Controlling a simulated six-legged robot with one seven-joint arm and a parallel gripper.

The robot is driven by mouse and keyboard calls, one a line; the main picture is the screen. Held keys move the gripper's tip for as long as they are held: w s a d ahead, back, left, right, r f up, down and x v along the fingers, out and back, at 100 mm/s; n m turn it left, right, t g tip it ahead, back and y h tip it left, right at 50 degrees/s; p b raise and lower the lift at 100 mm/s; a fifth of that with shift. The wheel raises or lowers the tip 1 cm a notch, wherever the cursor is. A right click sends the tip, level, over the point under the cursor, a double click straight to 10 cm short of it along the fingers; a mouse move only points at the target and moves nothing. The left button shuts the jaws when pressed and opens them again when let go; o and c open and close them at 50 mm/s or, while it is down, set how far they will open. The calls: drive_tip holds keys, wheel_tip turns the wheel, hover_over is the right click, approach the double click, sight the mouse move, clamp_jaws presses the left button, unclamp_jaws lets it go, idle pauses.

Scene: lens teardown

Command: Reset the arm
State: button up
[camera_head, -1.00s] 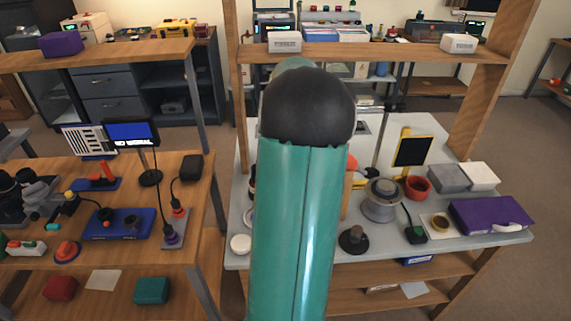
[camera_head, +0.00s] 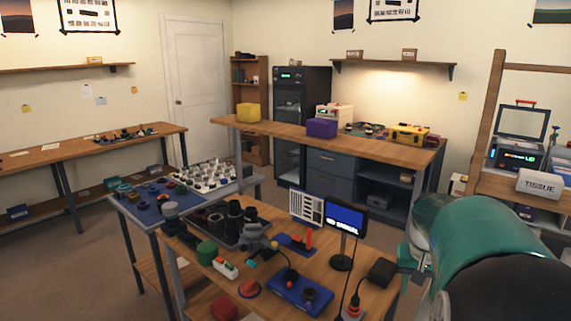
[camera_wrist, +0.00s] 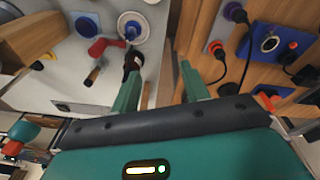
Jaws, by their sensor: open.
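My gripper (camera_wrist: 160,72) shows in the wrist view with its two green fingers spread apart. No object shows between them; the gap looks over a bench edge and a wooden tabletop. A dark object (camera_wrist: 132,58) appears close to the left fingertip, and I cannot tell how far below it lies. In the head view my green arm with its black joint fills the lower right corner, and the gripper itself is not visible there.
A wooden table (camera_head: 270,262) with a small monitor (camera_head: 346,219) and a blue box (camera_head: 299,294) stands in front. A blue-topped bench (camera_head: 151,213) is at left. Shelving with a tissue box (camera_head: 539,184) is beside my arm. Open floor lies at far left.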

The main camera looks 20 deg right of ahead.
drive_tip(key=w+a+r+n+t, duration=0.1)
drive_tip(key=a+r+n, duration=0.1)
drive_tip(key=a, duration=0.8)
drive_tip(key=w+a+r+n+t, duration=0.1)
drive_tip(key=a+r+n+t, duration=0.15)
drive_tip(key=a, duration=0.75)
drive_tip(key=s+a+n+t+y, duration=0.1)
drive_tip(key=s+a+n, duration=0.3)
drive_tip(key=a, duration=1)
drive_tip(key=s, duration=0.3)
drive_tip(key=shift+f+y, duration=0.25)
drive_tip(key=shift+y, duration=0.15)
drive_tip(key=shift+a+t, duration=0.1)
drive_tip(key=shift+t, duration=0.15)
drive_tip(key=shift+c, duration=1)
